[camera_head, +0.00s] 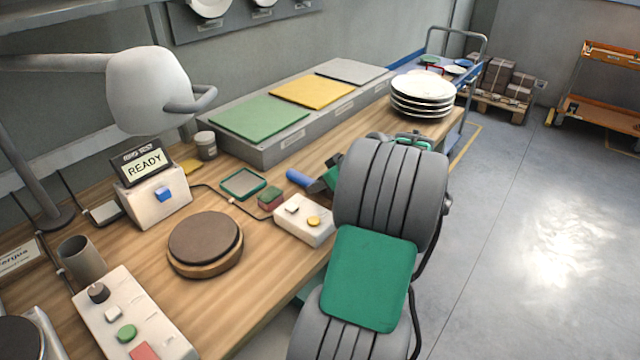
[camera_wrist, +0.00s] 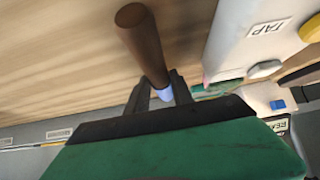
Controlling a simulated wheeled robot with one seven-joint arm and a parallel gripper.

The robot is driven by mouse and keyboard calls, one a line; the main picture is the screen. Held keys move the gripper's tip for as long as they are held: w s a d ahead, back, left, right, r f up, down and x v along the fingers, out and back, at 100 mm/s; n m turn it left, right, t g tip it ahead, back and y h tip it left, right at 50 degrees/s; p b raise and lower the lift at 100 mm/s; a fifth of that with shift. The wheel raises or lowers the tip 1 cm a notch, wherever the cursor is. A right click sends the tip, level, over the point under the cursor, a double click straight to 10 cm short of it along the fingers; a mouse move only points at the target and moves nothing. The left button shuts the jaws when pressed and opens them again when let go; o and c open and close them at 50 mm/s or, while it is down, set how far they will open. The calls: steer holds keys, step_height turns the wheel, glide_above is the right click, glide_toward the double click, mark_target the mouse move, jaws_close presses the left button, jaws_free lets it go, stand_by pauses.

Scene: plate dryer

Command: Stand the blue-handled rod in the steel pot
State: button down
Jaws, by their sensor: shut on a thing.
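The blue-handled rod shows its blue handle (camera_head: 300,178) sticking out to the left of my gripper (camera_head: 325,181) in the head view. In the wrist view my gripper (camera_wrist: 163,92) is shut on the rod; a brown length (camera_wrist: 141,42) sticks out beyond the fingers and a pale blue part (camera_wrist: 165,95) sits between them. The rod is held over the wooden table, near its right edge; its height is hard to tell. A grey cylindrical pot (camera_head: 82,259), which looks like the steel pot, stands upright at the table's near left, well apart from my gripper.
Between gripper and pot lie a white button box (camera_head: 304,221), a green-red block (camera_head: 270,198), a green tray (camera_head: 243,184), a round brown stand (camera_head: 205,243) and the READY display (camera_head: 144,164). A control panel (camera_head: 130,320) stands beside the pot. Plates (camera_head: 421,92) are stacked behind.

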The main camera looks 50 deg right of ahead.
steer(key=shift+f, duration=0.25)
steer(key=c, duration=1.1)
jaws_free()
steer(key=shift+r, duration=0.1)
steer(key=shift+s+r, duration=0.1)
steer(key=shift+r, duration=0.2)
steer(key=v, duration=1.1)
steer(key=shift+p, duration=0.4)
steer(key=shift+s+r, duration=0.2)
steer(key=shift+s, duration=0.1)
